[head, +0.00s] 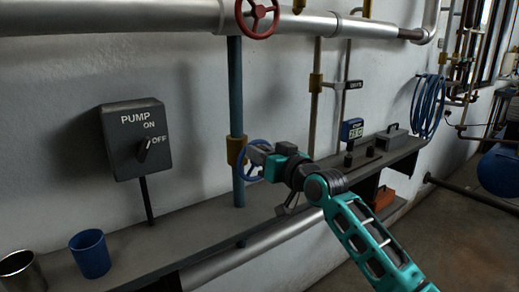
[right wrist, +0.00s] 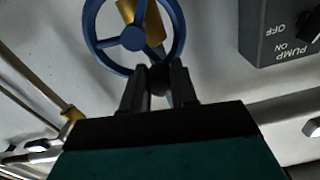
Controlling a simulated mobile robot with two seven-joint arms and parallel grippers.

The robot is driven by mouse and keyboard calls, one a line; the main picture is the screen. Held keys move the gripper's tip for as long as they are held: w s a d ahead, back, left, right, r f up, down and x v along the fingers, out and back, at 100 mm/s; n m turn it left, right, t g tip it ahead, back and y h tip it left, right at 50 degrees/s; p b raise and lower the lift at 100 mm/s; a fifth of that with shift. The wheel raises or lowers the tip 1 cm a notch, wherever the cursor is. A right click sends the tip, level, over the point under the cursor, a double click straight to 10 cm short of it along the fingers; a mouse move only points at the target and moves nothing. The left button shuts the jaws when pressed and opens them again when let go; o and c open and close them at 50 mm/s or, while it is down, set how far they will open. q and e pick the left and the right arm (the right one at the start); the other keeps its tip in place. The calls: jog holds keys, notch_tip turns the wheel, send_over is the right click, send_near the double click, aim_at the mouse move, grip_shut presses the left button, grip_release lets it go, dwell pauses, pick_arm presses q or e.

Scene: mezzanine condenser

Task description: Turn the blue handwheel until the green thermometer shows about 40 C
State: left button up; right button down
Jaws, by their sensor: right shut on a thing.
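The blue handwheel (head: 246,170) sits on the brass valve of the blue vertical pipe, partly hidden behind my right gripper (head: 262,157). In the right wrist view the blue handwheel (right wrist: 133,38) shows its hub and spokes, with the brass body behind. My right gripper (right wrist: 159,86) is shut on the near part of its rim. A small thermometer display (head: 352,130) with a blue top and pale readout stands over the shelf, to the right of the wheel. Its digits look like the mid-twenties but are too small to read surely. My left gripper is not in view.
A dark pump switch box (head: 139,138) is on the wall at left. A red handwheel (head: 257,16) is above. A blue cup (head: 90,254) and metal cup (head: 21,271) stand on the shelf (head: 196,222). A blue hose coil (head: 428,105) hangs at right.

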jog(key=m, duration=0.1)
jog(key=p, duration=0.1)
jog(key=m, duration=0.1)
jog(key=shift+w+d+r+m, duration=0.25)
jog(key=shift+w+d+m, duration=0.05)
jog(key=shift+d, duration=0.1)
pick_arm(q)
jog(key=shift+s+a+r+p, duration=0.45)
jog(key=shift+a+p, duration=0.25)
jog(key=shift+p, duration=0.1)
pick_arm(e)
jog(key=shift+w+d+f+m, duration=0.1)
jog(key=shift+w+d+m, duration=0.1)
jog(key=shift+m, duration=0.5)
jog(key=shift+w+d+m, duration=0.1)
jog(key=shift+d+m, duration=0.1)
jog(key=shift+m, duration=0.5)
jog(key=shift+w+d+f+m, duration=0.1)
jog(key=shift+w+d+m, duration=0.1)
jog(key=shift+m, duration=0.5)
jog(key=c, duration=0.9)
grip_release()
jog(key=shift+s+d, duration=0.1)
